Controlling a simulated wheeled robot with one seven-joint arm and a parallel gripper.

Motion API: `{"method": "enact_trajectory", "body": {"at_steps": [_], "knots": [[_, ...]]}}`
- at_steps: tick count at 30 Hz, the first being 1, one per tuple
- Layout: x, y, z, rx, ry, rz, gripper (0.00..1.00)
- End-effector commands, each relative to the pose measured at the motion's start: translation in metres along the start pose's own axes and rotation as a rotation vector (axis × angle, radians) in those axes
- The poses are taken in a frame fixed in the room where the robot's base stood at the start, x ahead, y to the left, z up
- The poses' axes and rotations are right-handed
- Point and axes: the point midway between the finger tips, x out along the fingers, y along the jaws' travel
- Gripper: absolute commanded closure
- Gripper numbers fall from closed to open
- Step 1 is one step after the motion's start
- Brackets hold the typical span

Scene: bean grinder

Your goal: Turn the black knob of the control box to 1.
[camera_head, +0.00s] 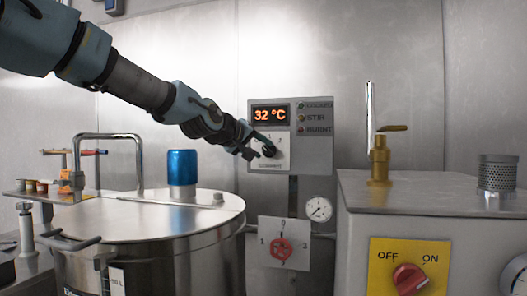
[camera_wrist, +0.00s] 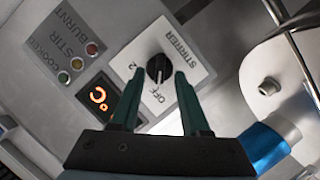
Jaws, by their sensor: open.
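The control box (camera_head: 318,150) is a grey panel on the metal back wall with a lit display reading 32 °C. Its black knob (camera_head: 268,150) sits on a white plate below the display, partly covered by my gripper (camera_head: 258,148). In the wrist view the black knob (camera_wrist: 158,68) is on the plate marked STIRRER, OFF and 2. The 1 mark and the exact pointer setting are not clear. My gripper (camera_wrist: 157,74) is open, its two green fingertips on either side of the knob. Whether they touch it I cannot tell.
A steel pot (camera_head: 150,245) with a blue cylinder (camera_head: 182,168) on its lid stands below my arm. A red knob (camera_head: 282,250) on a white plate and a gauge (camera_head: 318,209) are below the box. A grey machine (camera_head: 430,205) stands right.

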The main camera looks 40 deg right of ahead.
Motion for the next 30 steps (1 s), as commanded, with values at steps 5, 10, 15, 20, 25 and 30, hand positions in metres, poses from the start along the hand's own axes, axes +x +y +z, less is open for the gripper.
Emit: {"method": "enact_trajectory", "body": {"at_steps": [5,10,15,20,25,30], "knots": [[0.013,0.001,0.001,0.0,-0.002,0.002,0.54],[0.019,0.0,0.0,0.001,0.0,0.0,0.54],[0.02,0.0,0.0,0.001,0.001,0.0,0.54],[0.02,0.0,0.0,0.001,0.001,0.0,0.54],[0.02,0.0,0.0,0.001,0.001,0.0,0.73],[0.02,0.0,0.0,0.001,0.0,0.0,0.92]]}}
